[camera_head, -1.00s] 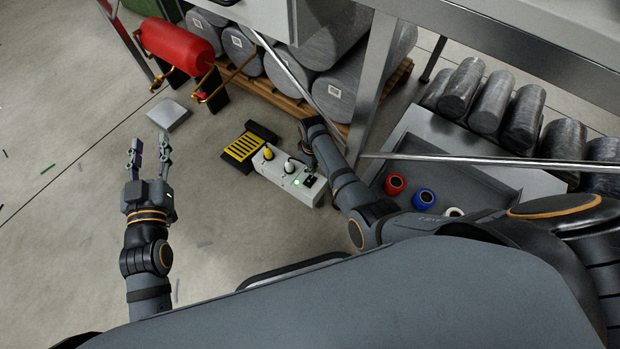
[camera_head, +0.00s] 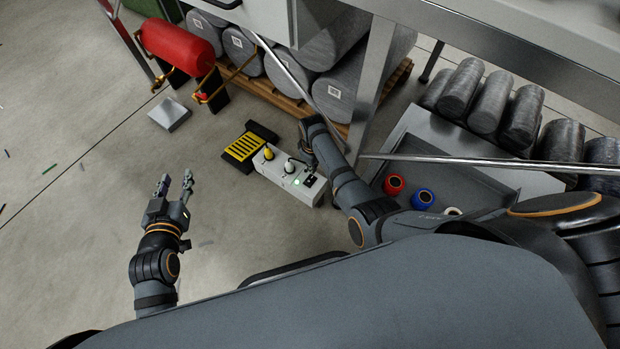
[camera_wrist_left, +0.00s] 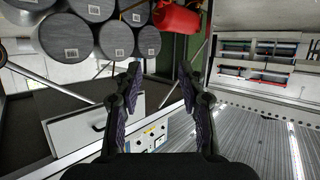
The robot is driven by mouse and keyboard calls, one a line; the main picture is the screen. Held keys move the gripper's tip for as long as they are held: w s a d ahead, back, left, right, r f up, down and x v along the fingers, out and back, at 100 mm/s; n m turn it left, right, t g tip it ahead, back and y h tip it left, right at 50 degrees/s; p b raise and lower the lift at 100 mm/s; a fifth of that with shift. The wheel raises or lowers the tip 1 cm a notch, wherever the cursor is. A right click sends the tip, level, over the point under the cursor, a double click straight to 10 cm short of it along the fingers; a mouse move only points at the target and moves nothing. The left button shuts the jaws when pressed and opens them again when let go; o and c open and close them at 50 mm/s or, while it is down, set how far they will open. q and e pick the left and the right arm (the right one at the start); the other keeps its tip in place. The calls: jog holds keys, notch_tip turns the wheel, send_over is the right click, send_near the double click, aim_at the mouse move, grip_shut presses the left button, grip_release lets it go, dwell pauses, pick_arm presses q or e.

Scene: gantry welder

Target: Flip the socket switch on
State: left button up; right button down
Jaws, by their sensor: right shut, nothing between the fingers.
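The white socket strip (camera_head: 292,180) lies on the floor in the middle of the head view, with a yellow plug, a white plug and a small green light lit near its right end. A dark switch (camera_head: 309,181) sits beside the light. My right gripper (camera_head: 308,150) is just above the strip's right part, shut and empty; its fingertips are partly hidden, and I cannot tell whether they touch it. My left gripper (camera_head: 175,182) is open and empty over bare floor, left of the strip. Its two fingers also frame the left wrist view (camera_wrist_left: 160,92).
A yellow-and-black block (camera_head: 243,148) lies at the strip's far end. A steel table leg (camera_head: 371,85) stands behind my right arm. A grey tray (camera_head: 412,150) with tape rolls is to the right. A red tank (camera_head: 177,45) is at the back left. The left floor is mostly clear.

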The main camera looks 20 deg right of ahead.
jog(key=shift+r+p, duration=0.3)
jog(key=shift+p, duration=0.05)
jog(key=shift+r+p, duration=0.3)
jog(key=shift+p, duration=0.05)
jog(key=shift+r+p, duration=0.3)
jog(key=shift+p, duration=0.05)
pick_arm(q)
jog(key=s+d+f+g, duration=0.1)
jog(key=s+f+g, duration=0.8)
jog(key=s+f, duration=0.4)
jog(key=shift+s+p, duration=0.35)
jog(key=shift+s, duration=0.25)
pick_arm(e)
jog(key=shift+r, duration=0.3)
pick_arm(q)
jog(key=shift+f, duration=0.1)
